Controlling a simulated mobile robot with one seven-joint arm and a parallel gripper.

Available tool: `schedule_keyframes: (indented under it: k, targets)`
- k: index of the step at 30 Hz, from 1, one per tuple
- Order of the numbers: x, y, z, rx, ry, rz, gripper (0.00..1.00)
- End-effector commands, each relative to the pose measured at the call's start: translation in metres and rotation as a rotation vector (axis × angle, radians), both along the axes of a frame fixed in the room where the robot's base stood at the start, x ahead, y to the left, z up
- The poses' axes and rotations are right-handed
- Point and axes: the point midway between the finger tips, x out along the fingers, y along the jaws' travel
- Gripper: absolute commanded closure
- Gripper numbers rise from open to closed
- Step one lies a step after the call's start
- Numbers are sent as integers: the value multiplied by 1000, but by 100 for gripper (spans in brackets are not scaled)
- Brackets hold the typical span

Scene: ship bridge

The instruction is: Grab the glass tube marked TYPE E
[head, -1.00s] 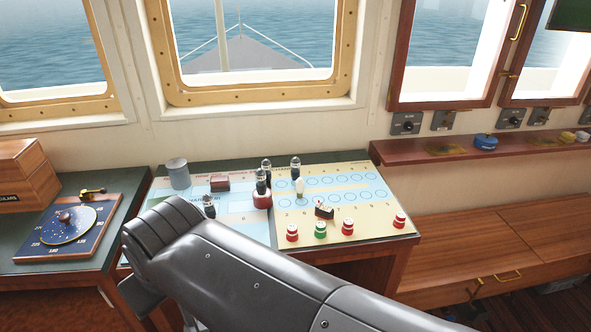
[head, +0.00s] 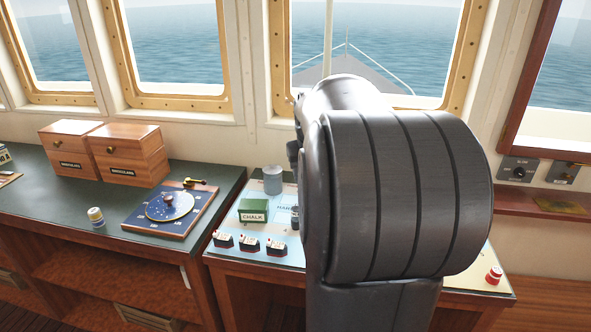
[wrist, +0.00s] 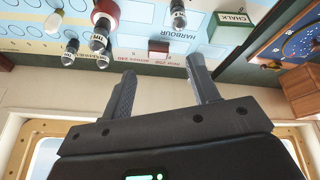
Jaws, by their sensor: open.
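Several small glass tubes with dark bodies and pale label bands stand on the light blue and cream chart board (wrist: 135,15). In the wrist view I see tubes at the upper left (wrist: 98,42), (wrist: 68,54) and one at the top centre (wrist: 178,14). Their markings are too small to read, so I cannot tell which is TYPE E.
A dark red block (wrist: 158,46) lies near my fingers. A blue dial board (head: 168,210) and wooden boxes (head: 130,152) are to the left. Windows rise behind.

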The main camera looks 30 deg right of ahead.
Motion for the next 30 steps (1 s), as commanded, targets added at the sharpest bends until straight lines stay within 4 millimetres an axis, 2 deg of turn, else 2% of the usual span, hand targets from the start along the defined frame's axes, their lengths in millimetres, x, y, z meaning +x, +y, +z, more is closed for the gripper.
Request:
schedule_keyframes:
  k: [1,5,9,12,15,18,20,25,30]
  targets:
    - [3,-31,-8,11,3,-33,45]
    - [5,-101,-26,30,-1,-94,45]
    - [-5,-177,-49,53,-13,-162,45]
    - [-18,-224,-65,69,-26,-206,45]
    - [-30,-258,-78,80,-38,-239,45]
    - [-40,-278,-85,87,-46,-260,45]
    - [-43,-285,-88,89,-49,-266,45]
    - [-40,-291,-101,91,-50,-268,45]
    - [-32,-297,-127,92,-49,-267,45]
